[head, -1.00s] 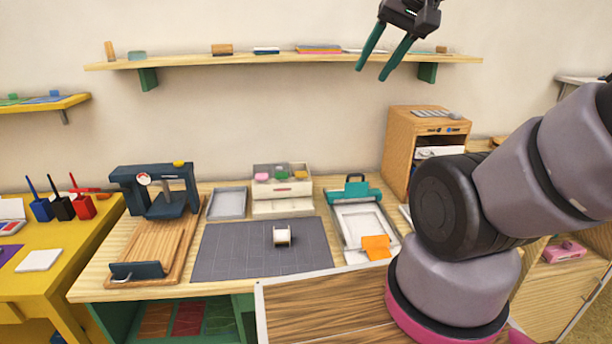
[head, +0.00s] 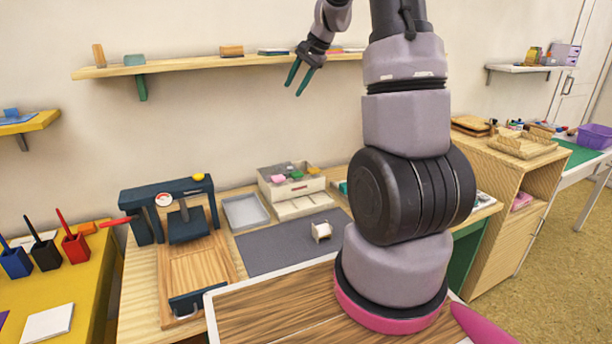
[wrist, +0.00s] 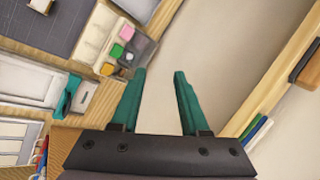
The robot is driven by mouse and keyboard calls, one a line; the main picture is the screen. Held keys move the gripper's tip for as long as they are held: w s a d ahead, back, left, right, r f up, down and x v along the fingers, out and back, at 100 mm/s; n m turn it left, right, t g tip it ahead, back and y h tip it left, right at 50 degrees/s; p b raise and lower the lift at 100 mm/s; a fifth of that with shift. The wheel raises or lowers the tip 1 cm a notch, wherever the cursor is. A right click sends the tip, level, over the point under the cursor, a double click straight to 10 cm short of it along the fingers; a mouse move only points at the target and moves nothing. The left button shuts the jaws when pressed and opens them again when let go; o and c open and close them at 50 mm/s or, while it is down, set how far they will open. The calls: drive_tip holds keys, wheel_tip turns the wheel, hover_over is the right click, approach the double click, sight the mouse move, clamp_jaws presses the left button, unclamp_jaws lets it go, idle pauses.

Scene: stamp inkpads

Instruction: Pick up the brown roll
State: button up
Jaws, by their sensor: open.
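A small roll (head: 321,230), off-white around its middle with tan-brown ends, stands on the dark grey mat (head: 272,250) on the workbench. In the wrist view a small pale roll (wrist: 41,4) on the grey mat is cut off by the top left edge. My gripper (head: 293,88) has two green fingers spread apart with nothing between them. It is high above the bench, near the wall shelf, well above and apart from the roll. The wrist view shows the same open fingers (wrist: 160,73).
A dark blue press (head: 170,205) stands left of the mat. A grey tray (head: 245,212) and a white drawer box (head: 295,188) with colored pads stand behind the mat. The wall shelf (head: 190,66) runs above. My arm hides the bench's right part.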

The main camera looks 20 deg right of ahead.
drive_tip(key=w+d+f+m, duration=0.2)
drive_tip(key=w+d+f, duration=0.3)
drive_tip(key=f, duration=0.4)
drive_tip(key=m, duration=0.2)
approach(306, 173)
drive_tip(key=shift+w+a+f+g+h, duration=0.45)
drive_tip(key=shift+w+a+f, duration=0.3)
drive_tip(key=shift+w+f, duration=0.3)
drive_tip(key=shift+x, duration=3)
clamp_jaws()
